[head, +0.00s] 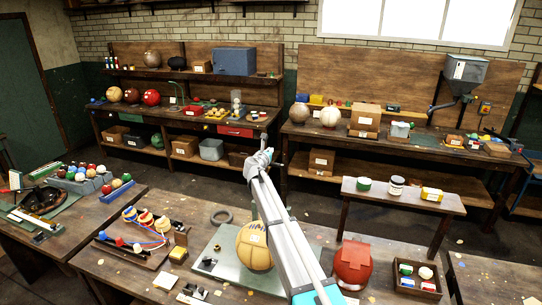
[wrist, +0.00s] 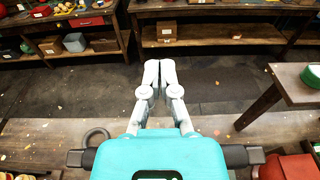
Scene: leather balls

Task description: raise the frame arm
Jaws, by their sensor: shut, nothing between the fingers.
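My gripper (head: 263,157) is at the far end of my raised arm, in front of the back benches. In the wrist view my gripper (wrist: 159,66) is shut and empty, its fingertips together over the dark floor, touching nothing. I cannot tell for certain which thing is the frame arm. A dark curved fixture (head: 42,200) lies on the left table, well left of my gripper. A small dark metal fitting (head: 208,263) sits on the green mat (head: 228,277) beside a tan ball (head: 254,246) on the near table. My arm hides part of the near table.
A low bench (head: 405,200) with tins stands at right. Open floor lies between the near table and back benches.

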